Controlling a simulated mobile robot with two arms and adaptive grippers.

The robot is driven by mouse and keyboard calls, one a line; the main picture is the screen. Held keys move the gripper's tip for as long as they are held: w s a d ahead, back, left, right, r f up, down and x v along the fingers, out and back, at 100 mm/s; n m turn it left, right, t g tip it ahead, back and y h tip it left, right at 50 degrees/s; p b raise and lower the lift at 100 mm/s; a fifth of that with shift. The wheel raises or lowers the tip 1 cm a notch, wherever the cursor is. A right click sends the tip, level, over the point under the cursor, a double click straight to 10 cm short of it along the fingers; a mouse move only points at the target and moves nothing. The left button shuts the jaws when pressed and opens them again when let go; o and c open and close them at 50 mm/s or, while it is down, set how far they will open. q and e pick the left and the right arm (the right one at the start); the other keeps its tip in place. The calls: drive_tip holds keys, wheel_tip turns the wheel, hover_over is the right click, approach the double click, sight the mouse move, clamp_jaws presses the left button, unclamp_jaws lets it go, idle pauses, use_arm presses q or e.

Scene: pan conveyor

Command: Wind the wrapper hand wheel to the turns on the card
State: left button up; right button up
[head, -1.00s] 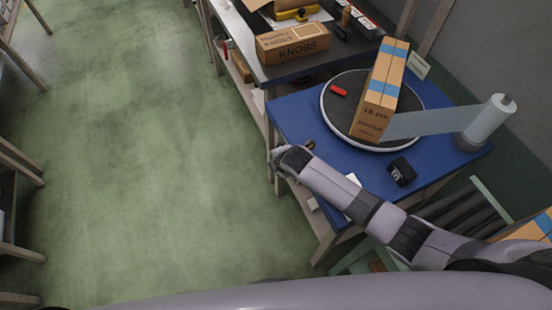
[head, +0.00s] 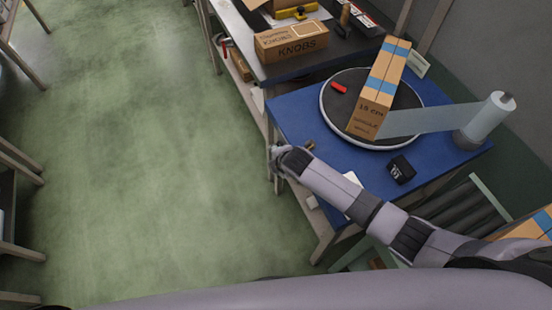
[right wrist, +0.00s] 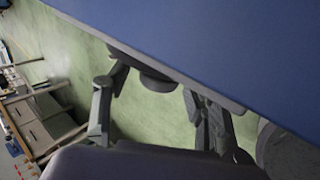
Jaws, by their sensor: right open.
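A tall tan box with blue bands (head: 388,78) stands on the round turntable (head: 340,125) of the blue table (head: 287,110). A strip of clear film (head: 425,121) runs from the box to the film roll (head: 489,118). My right gripper (head: 277,160) is at the table's left edge. In the right wrist view its fingers (right wrist: 150,90) are apart. A dark rounded part (right wrist: 157,82), perhaps the hand wheel, shows between them below the table edge; most of it is hidden. A pale card (head: 417,64) stands behind the turntable, its writing unreadable. My left gripper is out of view.
A red piece (head: 338,87) lies on the turntable. A small black device (head: 401,169) sits near the table's front edge. A bench (head: 275,72) with a KNOBS box (head: 291,42) adjoins the back. Green floor (head: 150,170) on the left is clear.

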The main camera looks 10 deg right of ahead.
drive_tip(key=v, duration=0.7)
drive_tip(key=shift+s+r, duration=0.2)
idle(0.4)
